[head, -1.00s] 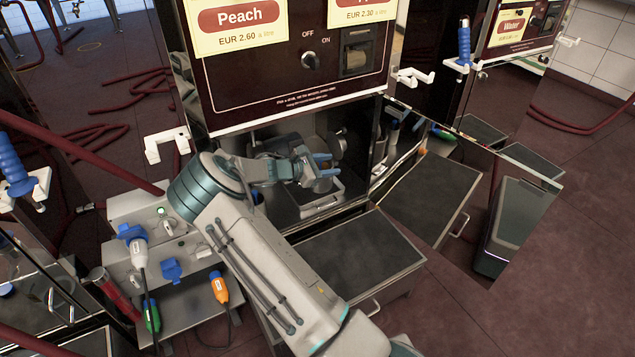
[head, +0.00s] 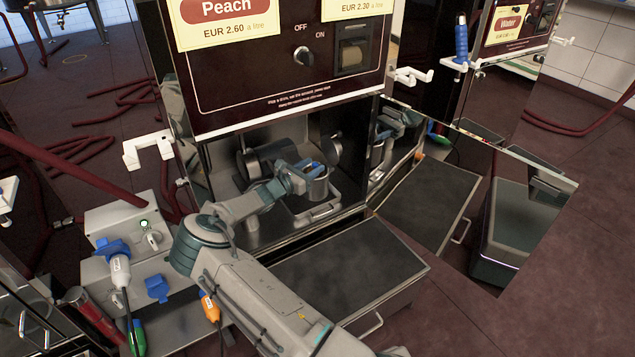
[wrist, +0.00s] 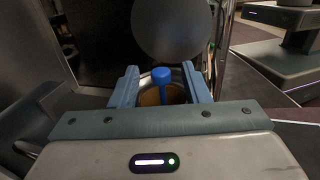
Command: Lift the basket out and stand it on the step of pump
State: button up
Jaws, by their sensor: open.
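A small round metal basket (head: 317,188) sits low in the open bay of the Peach pump. In the wrist view it shows as a metal rim with an orange-brown inside and a blue knob (wrist: 161,76) standing up in it. My gripper (head: 312,168) is at the top of the basket, its fingers open. In the wrist view the two blue fingers of my gripper (wrist: 161,88) stand on either side of the knob and rim. I cannot tell whether they touch. The dark-topped step (head: 345,270) lies in front of the bay, with nothing on it.
A metal cylinder (head: 272,160) and a round dark part stand in the bay behind my gripper. An open mirrored door (head: 470,195) is at the right. A grey box (head: 120,225) with blue plugs is at the left. Red hoses lie on the floor.

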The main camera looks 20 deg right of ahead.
jog(key=shift+x, duration=1.05)
jog(key=shift+a, duration=0.15)
jog(key=c, duration=0.8)
